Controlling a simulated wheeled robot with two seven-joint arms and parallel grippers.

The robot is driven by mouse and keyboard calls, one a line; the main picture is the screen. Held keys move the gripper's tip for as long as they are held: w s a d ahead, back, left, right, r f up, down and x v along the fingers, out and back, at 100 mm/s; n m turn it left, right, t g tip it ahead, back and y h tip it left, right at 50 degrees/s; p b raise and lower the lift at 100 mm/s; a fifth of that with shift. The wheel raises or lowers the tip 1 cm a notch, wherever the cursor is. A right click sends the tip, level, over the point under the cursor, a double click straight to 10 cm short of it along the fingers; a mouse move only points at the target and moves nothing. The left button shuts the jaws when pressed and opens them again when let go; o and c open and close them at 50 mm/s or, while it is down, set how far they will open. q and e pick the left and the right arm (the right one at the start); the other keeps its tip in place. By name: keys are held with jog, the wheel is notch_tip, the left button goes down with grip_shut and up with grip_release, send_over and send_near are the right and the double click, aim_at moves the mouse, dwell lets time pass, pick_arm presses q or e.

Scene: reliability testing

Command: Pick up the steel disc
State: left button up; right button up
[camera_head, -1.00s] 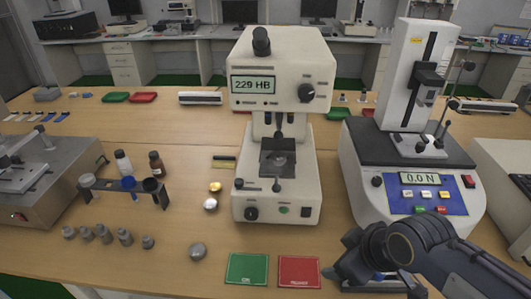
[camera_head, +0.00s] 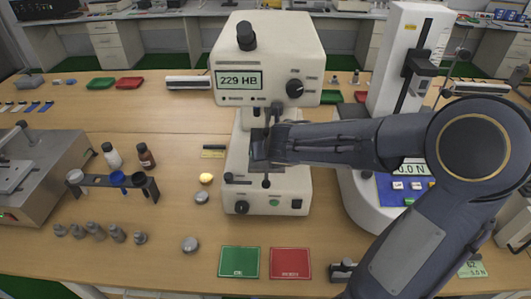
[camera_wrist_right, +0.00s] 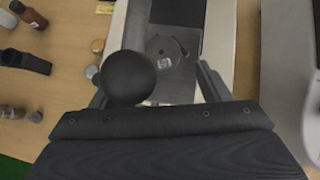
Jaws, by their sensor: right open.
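The hardness tester (camera_head: 268,58) stands in the middle of the table and its display reads 229 HB. My right gripper (camera_head: 263,148) reaches in from the right at its stage, below the head, and hides most of the stage. In the right wrist view, a grey steel disc (camera_wrist_right: 165,48) lies on the dark stage plate (camera_wrist_right: 186,38). The open fingers of my right gripper (camera_wrist_right: 152,76) are on either side of the plate, with nothing seen between them gripped. A black ball knob (camera_wrist_right: 125,78) covers part of the view. My left gripper is not in view.
Left of the tester lie a gold disc (camera_head: 206,178), a silver disc (camera_head: 201,197) and a grey round piece (camera_head: 190,244). A green mat (camera_head: 239,261) and a red mat (camera_head: 290,263) lie in front. A vial rack (camera_head: 95,182) stands left. A force tester (camera_head: 392,75) stands right.

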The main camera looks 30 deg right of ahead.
jog(key=x, duration=0.3)
jog(key=shift+w+d+f+b, duration=0.15)
jog(key=shift+w+f+b, duration=0.05)
jog(key=shift+f+b, duration=0.1)
